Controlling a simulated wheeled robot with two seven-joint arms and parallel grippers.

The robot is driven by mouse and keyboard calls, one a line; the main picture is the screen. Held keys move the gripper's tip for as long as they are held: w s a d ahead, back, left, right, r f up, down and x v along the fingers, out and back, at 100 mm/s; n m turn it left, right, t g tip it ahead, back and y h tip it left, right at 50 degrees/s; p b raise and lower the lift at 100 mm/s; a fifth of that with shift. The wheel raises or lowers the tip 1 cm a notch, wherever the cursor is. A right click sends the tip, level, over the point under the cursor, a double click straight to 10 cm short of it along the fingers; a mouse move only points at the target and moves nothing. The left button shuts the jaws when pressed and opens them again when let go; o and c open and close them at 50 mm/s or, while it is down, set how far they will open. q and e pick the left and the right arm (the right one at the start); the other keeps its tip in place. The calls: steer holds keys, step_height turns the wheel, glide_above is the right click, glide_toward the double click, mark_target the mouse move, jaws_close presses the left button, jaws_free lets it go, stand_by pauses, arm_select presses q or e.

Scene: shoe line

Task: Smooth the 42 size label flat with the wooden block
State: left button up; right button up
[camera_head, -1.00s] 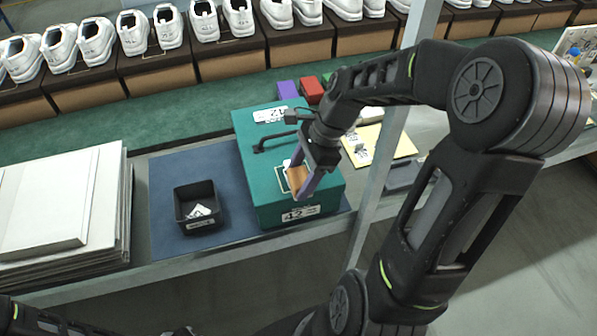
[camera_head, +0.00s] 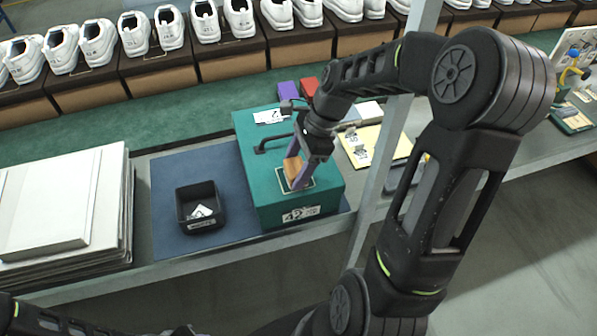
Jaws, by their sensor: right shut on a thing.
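A teal shoe box (camera_head: 255,175) stands on a blue mat. The white 42 size label (camera_head: 301,214) is on its front face, near the top edge; I cannot tell how flat it lies. My right gripper (camera_head: 297,183) is shut on the wooden block (camera_head: 291,168). The gripper points down over the box lid, above and behind the label; contact with the lid cannot be told. A pale-outlined patch shows on the lid around the fingertips. Another white label (camera_head: 271,116) lies at the lid's back. My left gripper is out of view.
A small black tray (camera_head: 201,220) with white slips stands left of the box. A stack of white boards (camera_head: 60,205) is farther left. A grey metal post (camera_head: 385,160) rises to the right. Shoes on boxes line the back.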

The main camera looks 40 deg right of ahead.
steer(key=shift+w+d, duration=0.1)
steer(key=shift+w, duration=0.1)
steer(key=shift+r+p, duration=0.6)
step_height(320, 180, up, 5)
steer(key=p, duration=0.4)
steer(key=shift+f, duration=0.1)
steer(key=shift+r+p, duration=0.85)
steer(key=shift+p, duration=0.2)
steer(key=shift+r, duration=0.65)
